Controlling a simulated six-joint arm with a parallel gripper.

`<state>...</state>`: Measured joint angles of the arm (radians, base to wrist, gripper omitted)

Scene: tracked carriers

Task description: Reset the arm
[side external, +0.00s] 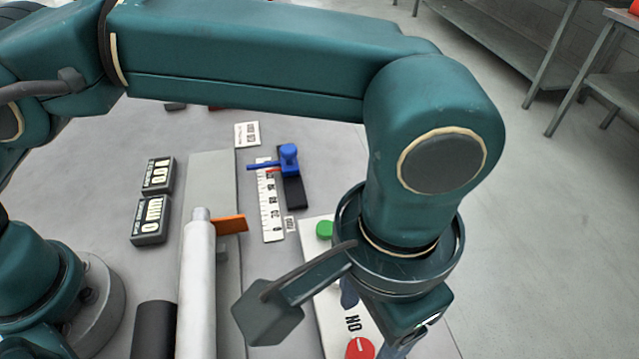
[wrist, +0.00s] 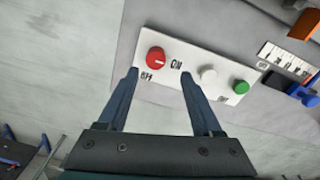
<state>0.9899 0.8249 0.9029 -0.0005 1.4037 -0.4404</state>
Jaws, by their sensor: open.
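My gripper (wrist: 159,75) is open and empty in the wrist view, its two fingers spread apart. The fingers reach toward a white control panel (wrist: 180,55), which lies beyond and partly between them. A red knob (wrist: 156,58) on the panel shows between the fingertips, with lettering beside it. A white round knob (wrist: 208,75) and a green button (wrist: 241,87) are farther right. In the side view my wrist hides part of the panel (side external: 312,262); the green button (side external: 324,230) and red knob (side external: 360,348) show at its ends. The fingers are mostly hidden there.
A blue-handled device (side external: 288,158) stands by a white scale (side external: 270,208). A white cylinder (side external: 197,290) with an orange flag (side external: 230,224) lies left of the panel. Two dark display boxes (side external: 150,220) sit farther left. Grey shelving (side external: 500,45) is at the back right; floor between is clear.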

